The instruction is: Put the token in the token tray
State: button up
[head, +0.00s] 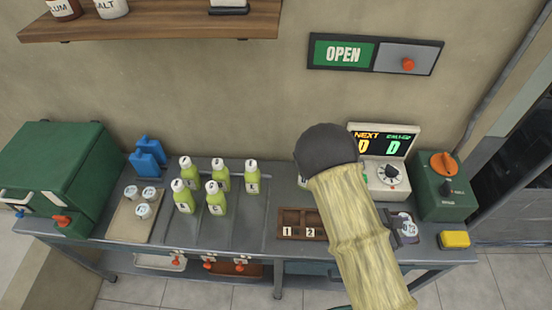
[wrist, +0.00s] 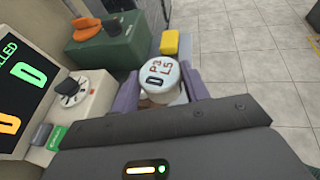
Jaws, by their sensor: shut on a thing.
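The token is round and white, with red and dark lettering on its top; in the wrist view the token (wrist: 163,77) sits between my purple fingertips. My gripper (wrist: 165,92) is shut on it; the token's lower part is partly hidden. In the head view my gripper (head: 405,228) is at the right part of the counter, below the display machine. The token tray (head: 290,215) is a brown wooden tray with numbered compartments 1 and 2 showing, left of my gripper. My arm hides the tray's right part.
A display machine (head: 388,160) with a dial and a green box (head: 445,187) with an orange knob stand behind my gripper. A yellow block (head: 454,240) lies at the counter's right end. Several green bottles (head: 220,175) stand left of the tray. A bottle beside my arm is mostly hidden.

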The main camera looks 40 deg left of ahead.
jog(key=d+r+m+g+p, duration=0.1)
jog(key=d+r+p, duration=0.2)
jog(key=d, duration=0.2)
jog(key=w+d+r+g+h+p, duration=0.1)
jog(key=d+r+p, duration=0.1)
jog(key=d+p, duration=0.2)
jog(key=shift+w+d+r+m, duration=0.15)
jog(key=shift+d+r+m, duration=0.25)
jog(key=shift+d, duration=0.2)
